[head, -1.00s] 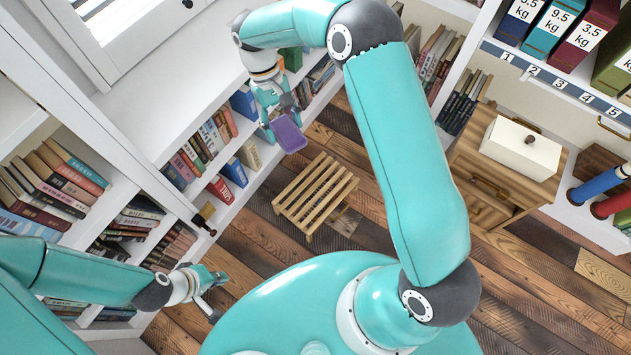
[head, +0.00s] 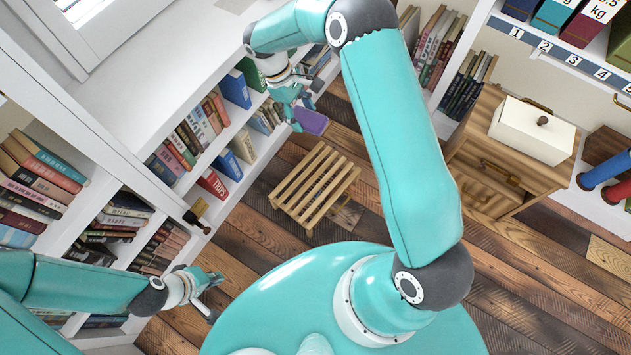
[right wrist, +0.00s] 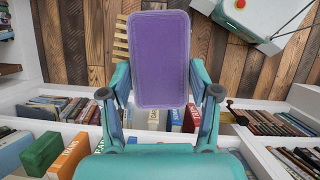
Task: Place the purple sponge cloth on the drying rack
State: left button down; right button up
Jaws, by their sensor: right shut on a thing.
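The purple sponge cloth (head: 312,121) is held at one end in my right gripper (head: 298,108), above the floor and just behind the rack in the head view. In the right wrist view the cloth (right wrist: 159,58) extends flat between the fingers of my right gripper (right wrist: 158,95), which are shut on it. The wooden slatted drying rack (head: 316,186) stands on the floor; in the right wrist view the cloth hides most of it, leaving a few slats (right wrist: 121,45) at its left edge. My left gripper (head: 213,295) is at the lower left, away from rack and cloth; its finger opening is unclear.
White bookshelves (head: 175,205) with several books run along the left and back. A wooden cabinet (head: 490,170) with a white lidded box (head: 531,131) stands at the right. Plank floor (head: 258,225) around the rack is clear.

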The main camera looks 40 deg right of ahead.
jog(key=w+d+f+n+t+h+b, duration=0.1)
jog(key=d+f+n+t+b, duration=0.15)
jog(key=f+n+b, duration=0.5)
jog(key=d+f+n+t+h+b, duration=0.1)
jog(key=d+f+n+b, duration=0.25)
jog(key=f, duration=0.75)
jog(key=n+t+b, duration=0.3)
jog(key=n+b, duration=0.5)
jog(key=n, duration=0.1)
send_over(316, 183)
jog(key=a, duration=0.1)
notch_tip(316, 183, down, 12)
jog(key=shift+y, duration=0.3)
jog(key=f+b, duration=0.2)
jog(key=f, duration=0.4)
jog(key=f+b, duration=0.2)
jog(key=f, duration=0.5)
jog(key=f+b, duration=0.3)
jog(key=f, duration=0.3)
jog(key=shift+s+f, duration=0.3)
jog(key=o, duration=0.5)
jog(key=shift+c, duration=0.2)
jog(key=o, duration=0.5)
jog(key=shift+a, duration=0.1)
jog(key=shift+r, duration=0.1)
